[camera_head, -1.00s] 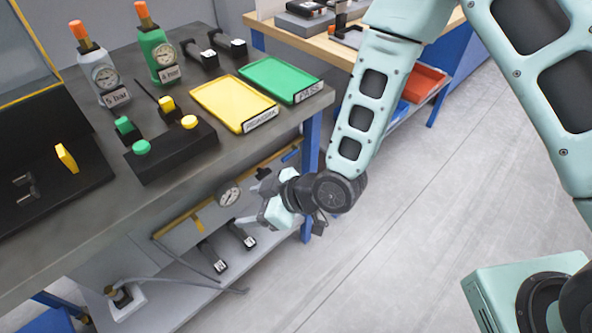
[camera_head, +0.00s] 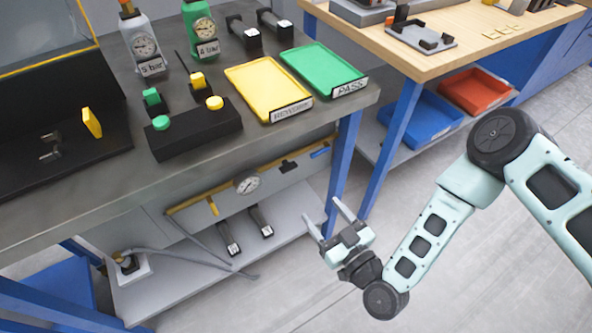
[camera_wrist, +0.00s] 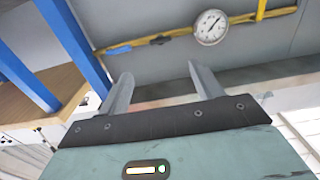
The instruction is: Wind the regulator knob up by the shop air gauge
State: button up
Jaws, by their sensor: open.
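The round white-faced shop air gauge (camera_head: 247,185) sits on the yellow pipe on the panel under the workbench. It also shows at the top of the wrist view (camera_wrist: 211,27). A small black fitting (camera_head: 288,166) sits on the pipe beside the gauge, also in the wrist view (camera_wrist: 160,40); it may be the regulator knob, but it is too small to be sure. My gripper (camera_head: 321,210) is open and empty, right of and below the gauge in the head view, fingers pointing up toward the bench. In the wrist view its fingers (camera_wrist: 160,72) touch nothing.
A yellow lever (camera_head: 212,205) and a blue end piece (camera_head: 320,152) are on the pipe. A blue bench leg (camera_head: 345,150) stands near my gripper. A lower shelf (camera_head: 165,295) holds two black cylinders and a hose. Trays (camera_head: 345,92) lie above.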

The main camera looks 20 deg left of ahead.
aim_at(291, 170)
jog(key=x, duration=1.4)
jog(key=shift+w+a, duration=0.15)
jog(key=shift+a, duration=0.15)
jog(key=c, duration=1)
